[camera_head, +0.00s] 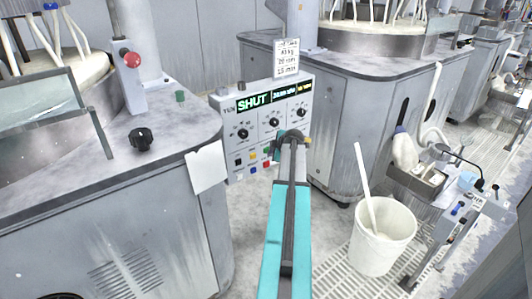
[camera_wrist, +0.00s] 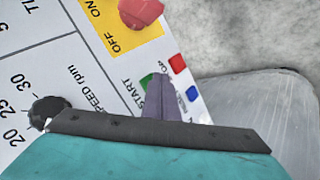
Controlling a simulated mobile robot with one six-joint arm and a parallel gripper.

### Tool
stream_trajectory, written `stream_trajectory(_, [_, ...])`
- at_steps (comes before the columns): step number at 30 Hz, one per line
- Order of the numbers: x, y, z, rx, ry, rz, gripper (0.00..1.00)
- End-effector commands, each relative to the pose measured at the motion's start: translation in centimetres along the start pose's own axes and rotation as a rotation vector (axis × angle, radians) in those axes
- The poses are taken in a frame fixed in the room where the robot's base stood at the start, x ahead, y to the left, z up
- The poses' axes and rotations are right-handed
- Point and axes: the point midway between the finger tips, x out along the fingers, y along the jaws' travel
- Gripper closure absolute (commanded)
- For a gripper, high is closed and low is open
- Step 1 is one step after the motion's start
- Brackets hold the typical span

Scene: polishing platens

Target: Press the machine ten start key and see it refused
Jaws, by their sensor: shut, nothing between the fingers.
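The machine ten control panel (camera_head: 228,118) stands between two grey cabinets in the head view, with "TEN" at its upper left and a lit display (camera_head: 254,101) reading "SHUT". In the wrist view the green start key (camera_wrist: 147,80) shows beside the word "START", partly hidden by my gripper. My gripper (camera_wrist: 164,80) is shut and empty, its tip over or right beside that key; I cannot tell whether it touches. In the head view my arm reaches the panel's lower right, and the wrist hides part of the key row.
A red knob (camera_wrist: 140,10) on a yellow OFF/ON plate sits near the start key, with small red (camera_wrist: 177,63) and blue (camera_wrist: 192,93) keys on the other side. A white bucket (camera_head: 382,236) stands on the floor grating right of my arm. A paper sheet (camera_head: 206,168) hangs at left.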

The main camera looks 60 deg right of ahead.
Motion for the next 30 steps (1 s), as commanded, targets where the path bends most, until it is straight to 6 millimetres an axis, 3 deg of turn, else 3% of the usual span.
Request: stream_trajectory(30, [0.54,0.41,-0.44,0.000,0.001,0.000,1.00])
